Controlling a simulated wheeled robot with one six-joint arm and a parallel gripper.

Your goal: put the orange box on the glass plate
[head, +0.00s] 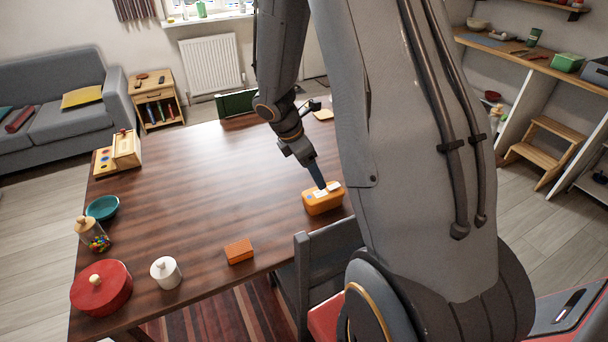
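Two orange things are on the wooden table (200,185). A rounded orange box (323,203) with white and dark marks on top stands at the table's right side, beside my arm. A smaller, flat orange block (239,251) lies near the front edge. My gripper (319,183) points down at the top of the rounded box, its tip at or just over the lid. I see its fingers edge-on, so I cannot tell whether they are open or touching the box. I see no glass plate; my arm hides part of the table's right side.
A red lidded pot (101,290), a white lidded jar (166,273), a jar of coloured sweets (93,236) and a teal bowl (103,207) stand at the left. A wooden flap box (126,149) is behind them. A grey chair (325,262) touches the front edge. The table's middle is clear.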

